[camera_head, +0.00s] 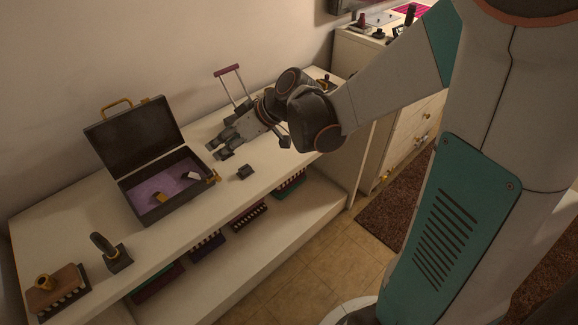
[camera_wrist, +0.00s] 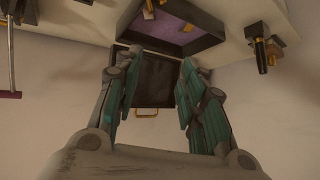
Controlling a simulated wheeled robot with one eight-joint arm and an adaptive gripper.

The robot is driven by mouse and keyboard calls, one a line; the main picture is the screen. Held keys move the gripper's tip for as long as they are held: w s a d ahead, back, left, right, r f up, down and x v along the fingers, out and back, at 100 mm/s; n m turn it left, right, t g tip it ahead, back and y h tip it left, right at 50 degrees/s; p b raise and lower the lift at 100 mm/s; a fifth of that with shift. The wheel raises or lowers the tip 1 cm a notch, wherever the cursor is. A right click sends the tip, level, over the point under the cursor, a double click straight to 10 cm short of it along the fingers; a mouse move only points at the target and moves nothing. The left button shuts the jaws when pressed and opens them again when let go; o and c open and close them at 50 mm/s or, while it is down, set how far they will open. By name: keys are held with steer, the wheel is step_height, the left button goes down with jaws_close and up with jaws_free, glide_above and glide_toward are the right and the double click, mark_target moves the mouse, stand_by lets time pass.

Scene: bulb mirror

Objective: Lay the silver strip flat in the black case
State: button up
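The black case (camera_head: 150,205) stands open on the white bench, its lid raised at the back and its lining purple. A small pale piece (camera_head: 191,175) and a gold piece lie inside; I cannot tell whether the pale one is the silver strip. No other strip is clearly seen. My gripper (camera_head: 219,149) is right of the case, above the bench and apart from it. In the wrist view my gripper (camera_wrist: 155,88) has its fingers spread, with nothing between them; the case lid (camera_wrist: 155,82) shows beyond them.
A small dark block (camera_head: 245,172) sits in front of my gripper. A red-handled frame (camera_head: 228,72) stands behind it. A dark upright tool (camera_head: 112,252) and a brown block with a gold knob (camera_head: 56,286) are at the left. The bench between case and tool is clear.

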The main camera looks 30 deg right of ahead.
steer(key=s+d+r+m+h, duration=0.2)
steer(key=s, duration=0.4)
steer(key=s+d+r+m+h, duration=0.2)
steer(key=s+d+m+h, duration=0.1)
steer(key=s, duration=0.4)
steer(key=s+d+r+m+t+h, duration=0.1)
steer(key=s+d+m+h, duration=0.1)
steer(key=s, duration=0.4)
steer(key=shift+s+d+r, duration=0.35)
steer(key=shift+s+r, duration=0.05)
